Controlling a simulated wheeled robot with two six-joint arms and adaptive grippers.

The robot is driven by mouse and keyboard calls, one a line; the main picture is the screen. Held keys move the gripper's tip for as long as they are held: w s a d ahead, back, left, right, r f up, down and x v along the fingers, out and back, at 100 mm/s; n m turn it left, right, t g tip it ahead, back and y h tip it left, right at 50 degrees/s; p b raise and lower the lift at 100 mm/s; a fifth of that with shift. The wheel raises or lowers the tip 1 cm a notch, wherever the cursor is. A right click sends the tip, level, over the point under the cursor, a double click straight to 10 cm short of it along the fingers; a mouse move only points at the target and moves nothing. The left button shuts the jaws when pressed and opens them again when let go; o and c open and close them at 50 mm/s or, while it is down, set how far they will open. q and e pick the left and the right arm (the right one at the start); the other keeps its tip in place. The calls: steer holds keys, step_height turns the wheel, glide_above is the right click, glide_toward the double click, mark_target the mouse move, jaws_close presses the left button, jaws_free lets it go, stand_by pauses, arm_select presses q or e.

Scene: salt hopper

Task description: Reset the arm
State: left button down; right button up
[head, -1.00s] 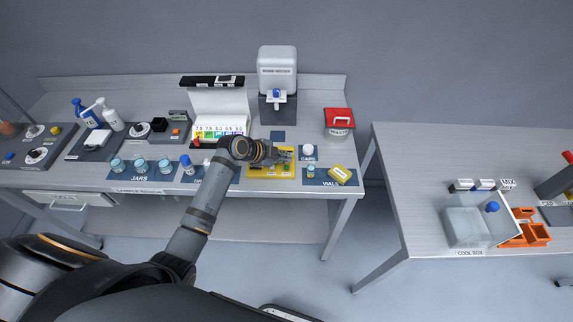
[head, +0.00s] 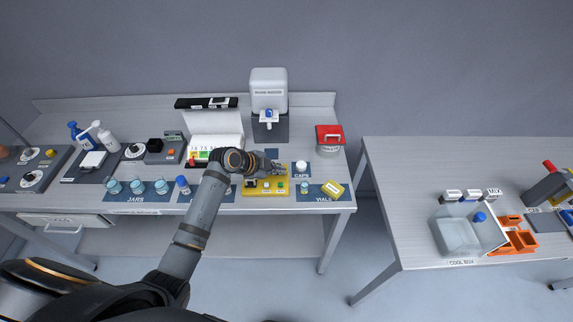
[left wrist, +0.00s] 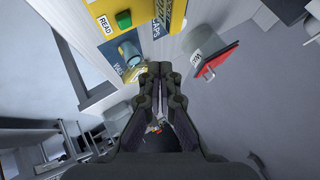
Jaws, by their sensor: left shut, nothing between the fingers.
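My left arm reaches in from the lower left of the head view, and its gripper (head: 272,168) is above the yellow device (head: 262,188) on the bench. In the left wrist view the same gripper (left wrist: 160,70) points away from me with its two fingers together and nothing between them. The yellow device (left wrist: 88,22), with its green button and READ label, shows at the top left there.
A second table to the right carries a clear cool box (head: 458,235) and orange trays (head: 518,242). A floor gap separates the tables.

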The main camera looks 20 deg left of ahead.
arm_select(q)
steer(key=s+a+n+g+y, duration=0.25)
steer(key=s+n, duration=0.55)
steer(key=s, duration=0.5)
steer(key=s+a+n+g+y, duration=0.1)
steer(key=s+a+n+y, duration=0.45)
steer(key=s, duration=0.75)
steer(key=s+a+f+n+g+h+b, duration=0.1)
steer(key=s+f+b, duration=0.15)
steer(key=f, duration=1.45)
steer(key=s+a+f+n+g+b, duration=0.1)
steer(key=s+f+n+b, duration=0.15)
steer(key=f, duration=1.55)
steer(key=s+f+b, duration=0.3)
steer(key=s+f, duration=1.3)
steer(key=shift+a+f+m+h, duration=0.2)
steer(key=shift+f+m+h, duration=0.1)
steer(key=shift+m, duration=0.1)
steer(key=shift+g, duration=0.25)
